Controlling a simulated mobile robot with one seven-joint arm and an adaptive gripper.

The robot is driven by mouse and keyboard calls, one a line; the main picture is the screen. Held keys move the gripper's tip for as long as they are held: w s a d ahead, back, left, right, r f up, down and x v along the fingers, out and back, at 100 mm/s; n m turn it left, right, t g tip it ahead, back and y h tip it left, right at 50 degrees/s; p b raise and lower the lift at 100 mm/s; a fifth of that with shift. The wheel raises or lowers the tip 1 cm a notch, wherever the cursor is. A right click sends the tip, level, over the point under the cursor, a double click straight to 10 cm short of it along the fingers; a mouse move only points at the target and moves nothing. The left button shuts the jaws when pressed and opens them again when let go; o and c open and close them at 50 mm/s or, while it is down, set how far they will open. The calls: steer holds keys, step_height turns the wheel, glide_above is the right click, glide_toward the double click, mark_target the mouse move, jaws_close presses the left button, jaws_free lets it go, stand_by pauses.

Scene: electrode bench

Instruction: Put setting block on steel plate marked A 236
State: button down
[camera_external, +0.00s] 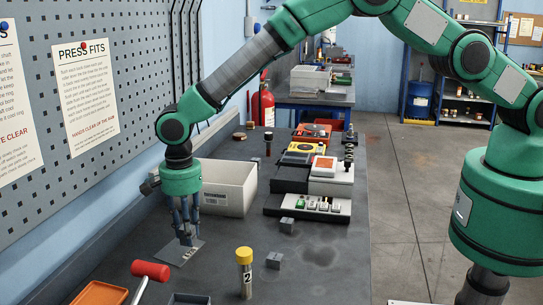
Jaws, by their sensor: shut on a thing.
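My gripper (187,241) points down at the left of the bench, low over a flat grey steel plate (168,255). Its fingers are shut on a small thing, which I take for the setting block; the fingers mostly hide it. Whether it touches the plate cannot be told. A pale marking shows on the plate beside the fingertips, too small to read. Two similar small grey blocks stand on the bench to the right, one farther back (287,226) and one nearer (274,260).
A pale bin (228,189) stands behind my gripper. A yellow-capped tube marked 2 (245,275), a red-headed mallet (150,270) and an orange tray (98,294) are in front. An instrument (325,206) stands farther back. The bench's right front is clear.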

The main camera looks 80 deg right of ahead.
steer(key=shift+f, duration=1.15)
steer(key=shift+f, duration=0.1)
steer(key=c, duration=1.4)
jaws_free()
steer(key=shift+o, duration=0.2)
step_height(320, 180, up, 12)
steer(key=shift+r, duration=0.1)
